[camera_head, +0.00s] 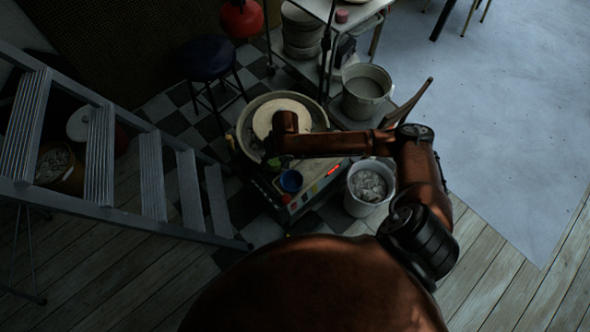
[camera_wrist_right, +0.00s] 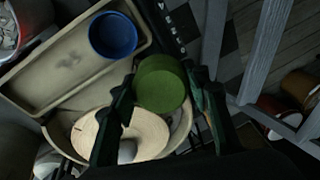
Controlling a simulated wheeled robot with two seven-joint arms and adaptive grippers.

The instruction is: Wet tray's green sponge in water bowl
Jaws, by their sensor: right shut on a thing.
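The green sponge (camera_wrist_right: 160,83) is round and sits between the two dark fingers of my right gripper (camera_wrist_right: 158,100), which is shut on it. In the head view, my right arm reaches over the pottery wheel, and its gripper is small and dark there. The blue water bowl (camera_wrist_right: 113,35) stands at one end of the beige tray (camera_wrist_right: 70,65), apart from the sponge. It also shows in the head view (camera_head: 290,181), just below my right forearm. The water inside is too dark to make out. My left gripper is out of view.
The pottery wheel's pale disc (camera_wrist_right: 134,138) lies beneath the gripper. A white bucket of lumps (camera_head: 369,187) stands right of the wheel, with a grey bucket (camera_head: 366,91) behind. A metal stepladder (camera_head: 100,155) stands at the left, and a dark stool (camera_head: 207,58) behind.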

